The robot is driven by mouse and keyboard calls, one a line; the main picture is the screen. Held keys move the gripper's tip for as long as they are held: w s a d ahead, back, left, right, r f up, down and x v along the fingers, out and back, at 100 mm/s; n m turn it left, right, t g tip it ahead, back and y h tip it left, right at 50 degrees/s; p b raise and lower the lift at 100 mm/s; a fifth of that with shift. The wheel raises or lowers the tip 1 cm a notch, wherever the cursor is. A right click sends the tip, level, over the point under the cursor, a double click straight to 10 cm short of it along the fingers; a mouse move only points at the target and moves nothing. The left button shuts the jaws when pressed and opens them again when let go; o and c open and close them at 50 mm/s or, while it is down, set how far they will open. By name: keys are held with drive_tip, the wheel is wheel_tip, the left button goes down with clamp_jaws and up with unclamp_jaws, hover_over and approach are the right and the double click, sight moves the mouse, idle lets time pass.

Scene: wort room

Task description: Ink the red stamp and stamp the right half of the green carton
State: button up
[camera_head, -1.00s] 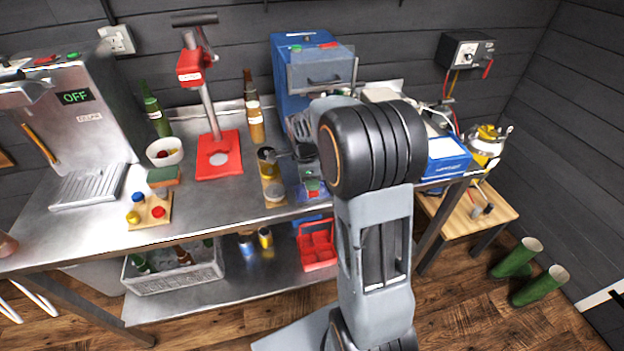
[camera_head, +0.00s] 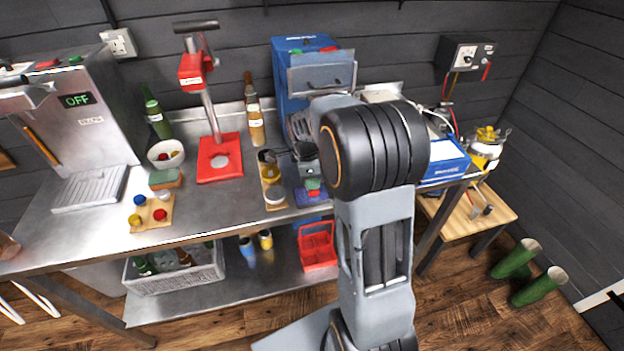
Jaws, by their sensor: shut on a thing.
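My gripper (camera_head: 308,168) is over the workbench, left of my large black arm joint, and points down. A small green patch (camera_head: 313,193) shows just below the red. Both are over a flat blue-purple piece (camera_head: 301,197) near the bench's front edge. I cannot tell whether the red piece touches what is below it. I cannot make out the green carton for sure; my arm hides part of the bench on the right.
A wooden strip with jars (camera_head: 268,180) stands close left of my gripper. A blue machine (camera_head: 290,75) stands behind it. A red press (camera_head: 220,160), a sponge (camera_head: 165,179) and a block with coloured knobs (camera_head: 152,212) are farther left.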

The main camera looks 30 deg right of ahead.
drive_tip(key=shift+r+p, duration=1.65)
drive_tip(key=shift+r, duration=1.05)
